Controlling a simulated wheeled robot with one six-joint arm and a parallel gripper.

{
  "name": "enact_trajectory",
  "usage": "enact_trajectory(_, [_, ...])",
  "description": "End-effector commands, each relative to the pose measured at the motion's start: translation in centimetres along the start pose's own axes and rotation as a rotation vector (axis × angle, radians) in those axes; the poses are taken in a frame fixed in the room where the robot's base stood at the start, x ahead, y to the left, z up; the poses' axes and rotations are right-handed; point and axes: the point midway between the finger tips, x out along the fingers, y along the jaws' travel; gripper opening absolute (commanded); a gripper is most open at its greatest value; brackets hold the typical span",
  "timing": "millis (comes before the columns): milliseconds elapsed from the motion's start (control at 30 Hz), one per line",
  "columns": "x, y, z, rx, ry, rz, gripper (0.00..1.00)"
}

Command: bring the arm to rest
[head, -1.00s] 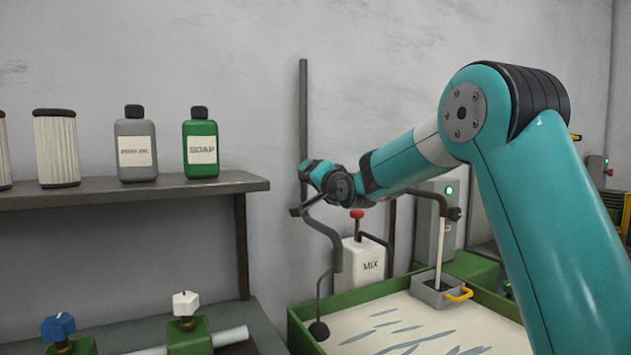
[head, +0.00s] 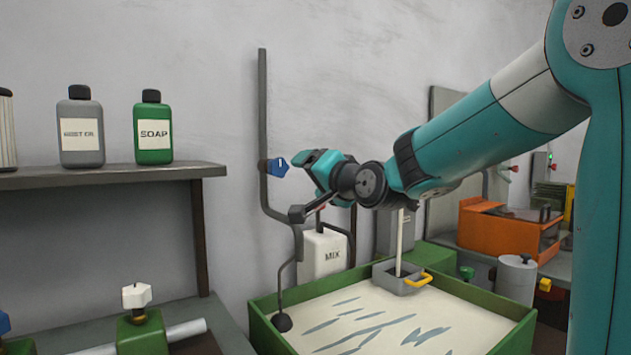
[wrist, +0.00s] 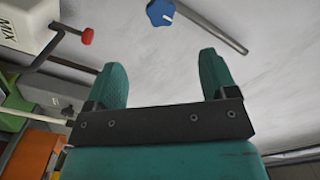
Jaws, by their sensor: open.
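My gripper (wrist: 165,80) shows in the wrist view as two teal fingers set well apart, with nothing between them. In the head view my gripper (head: 313,160) is held up in front of the grey wall, above the white MIX box (head: 322,254) and the green-rimmed tray. A blue valve knob (head: 275,167) on the wall pipe is just left of the fingertips in the head view. It also shows beyond the fingers, near the top edge, in the wrist view (wrist: 160,12). The fingers look apart from it.
A green tray (head: 262,327) of pale liquid lies below, with a grey yellow-handled pan (head: 398,281) at its back. A shelf (head: 110,176) with a grey bottle (head: 80,128) and a green SOAP bottle (head: 153,130) is at left. An orange machine (head: 500,232) stands right.

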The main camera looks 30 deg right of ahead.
Motion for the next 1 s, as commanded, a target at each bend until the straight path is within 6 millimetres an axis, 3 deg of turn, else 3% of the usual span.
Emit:
enact_trajectory(667, [-0.6, -0.2, 0.2, -0.003, -0.01, 0.002, 0.78])
enact_trajectory(767, [-1.0, -1.2, 2.2, -0.036, -0.097, 0.02, 0.78])
enact_trajectory(867, [-2.6, -3.1, 6.7, -0.121, -0.302, 0.052, 0.78])
enact_trajectory(967, [-6.5, -5.1, 12.7, -0.266, -0.596, 0.072, 0.78])
enact_trajectory(1000, [-8.6, -5.7, 15.0, -0.334, -0.723, 0.07, 0.78])
